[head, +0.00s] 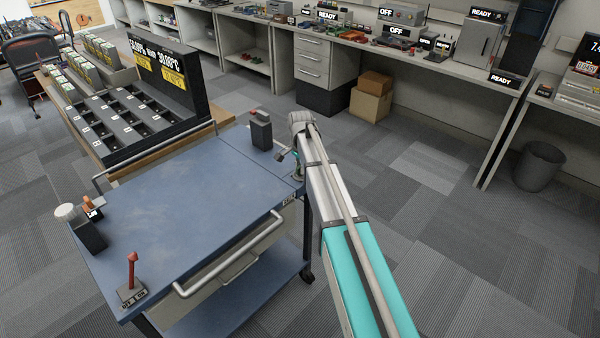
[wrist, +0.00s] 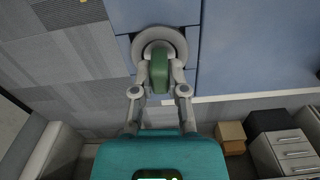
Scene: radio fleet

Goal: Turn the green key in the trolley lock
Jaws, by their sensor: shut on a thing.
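The green key (wrist: 159,76) sits upright in the middle of the wrist view, in front of the round grey lock (wrist: 144,42) on the blue trolley panel. My gripper (wrist: 160,66) has one finger on each side of the key's bow and is shut on it. The key's shaft is hidden, so I cannot tell its depth in the lock. In the head view, the blue trolley (head: 185,190) stands at centre left. My arm reaches to its right corner, where a small bit of green shows beside my gripper; the lock is mostly hidden there.
On the trolley top are a red lever (head: 132,268), a dark block with a white knob (head: 90,235), and another dark block (head: 261,135). A handle bar (head: 232,255) runs along its front. Cardboard boxes (head: 370,103) stand behind. Carpet to the right is clear up to a bin (head: 538,168).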

